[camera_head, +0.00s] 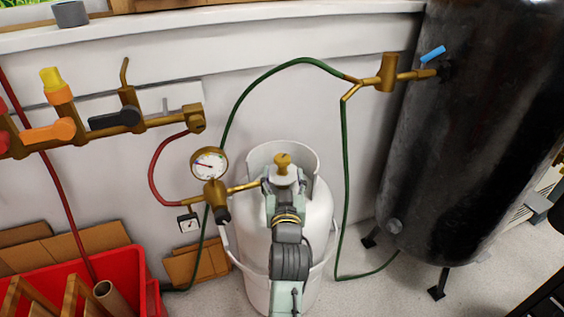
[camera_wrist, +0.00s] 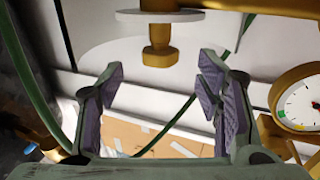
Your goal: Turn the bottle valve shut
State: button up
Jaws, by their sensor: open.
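The white gas bottle (camera_head: 318,215) stands upright on the floor in front of the wall. Its brass valve knob (camera_head: 283,161) sticks up at the top; a pale disc shows just below it. In the wrist view the knob (camera_wrist: 158,58) appears upside down, in the gap between the fingertips and seemingly beyond them. My gripper (camera_head: 284,183) is at the bottle's top, in front of the valve. In the wrist view its open fingers (camera_wrist: 162,72) stand on either side of the gap with nothing held. Contact with the knob cannot be told.
A pressure gauge (camera_head: 209,163) and brass regulator sit close left of the valve. Green hose (camera_head: 344,170) loops behind and right. A dark tank (camera_head: 460,140) stands right. A brass manifold (camera_head: 155,122) runs along the left wall, above a red crate (camera_head: 135,270).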

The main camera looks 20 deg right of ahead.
aim_at(283, 166)
jog(key=x, duration=0.7)
jog(key=shift+c, duration=0.4)
jog(key=shift+f, duration=0.1)
jog(key=c, duration=1.1)
